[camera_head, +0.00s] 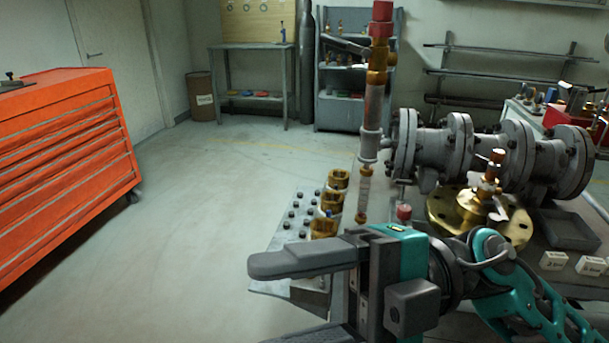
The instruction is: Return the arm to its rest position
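My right gripper (292,300) is in the lower middle, its teal arm (530,300) coming in from the lower right. Its fingers point left and stand apart, one above the other, with nothing between them. The lower finger is partly cut off by the bottom edge. My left gripper is out of view. Just behind the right gripper, a bolt plate (290,230) holds several dark bolts and brass rings (337,180). An upright stem (371,110) with a red top stands behind the wrist. The gripper hides part of the bench.
The grey flanged valve body (490,152) and a brass flange (505,222) with a fitting are right of the stem. A dark tray (566,230) and white labelled blocks (590,265) lie at the right. An orange tool cabinet (62,160) stands left. The floor between is clear.

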